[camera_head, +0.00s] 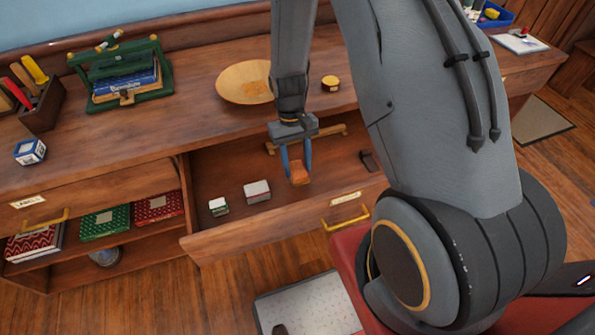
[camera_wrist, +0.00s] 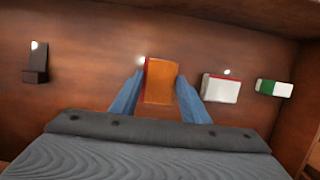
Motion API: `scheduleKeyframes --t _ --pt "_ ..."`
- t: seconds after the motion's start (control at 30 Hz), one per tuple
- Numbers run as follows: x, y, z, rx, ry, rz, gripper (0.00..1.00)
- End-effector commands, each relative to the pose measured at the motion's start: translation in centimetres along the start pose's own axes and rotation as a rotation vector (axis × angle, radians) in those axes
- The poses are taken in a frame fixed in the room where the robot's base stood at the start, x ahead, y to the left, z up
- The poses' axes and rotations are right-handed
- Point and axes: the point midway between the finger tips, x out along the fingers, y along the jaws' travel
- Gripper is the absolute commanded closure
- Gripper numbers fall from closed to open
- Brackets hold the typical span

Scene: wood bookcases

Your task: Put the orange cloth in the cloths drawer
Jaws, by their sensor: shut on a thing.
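My gripper (camera_head: 297,160) is inside the open drawer (camera_head: 222,172), with its blue fingers pointing down. It is shut on the orange cloth (camera_head: 299,175), a small folded block with a red edge. In the wrist view the orange cloth (camera_wrist: 160,82) sits between the two fingers of the gripper (camera_wrist: 155,95). I cannot tell whether it touches the drawer floor. The drawer front has a label (camera_head: 346,199), too small to read, and a yellow handle (camera_head: 345,218).
The drawer also holds a red-and-white block (camera_head: 257,191), a green-and-white block (camera_head: 218,207) and a dark object (camera_head: 369,161). A yellow bowl (camera_head: 243,83) and a green rack (camera_head: 118,75) stand on the counter above. A closed labelled drawer (camera_head: 85,192) is at left.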

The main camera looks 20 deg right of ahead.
Motion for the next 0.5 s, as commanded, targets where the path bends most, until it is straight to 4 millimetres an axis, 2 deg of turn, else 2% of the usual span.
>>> scheduleKeyframes --t 0.23,0.5 --pt "3.0 0.0 -0.7 0.0 -0.003 0.0 0.76" --pt "3.6 0.0 -0.9 0.0 -0.001 0.0 0.76"
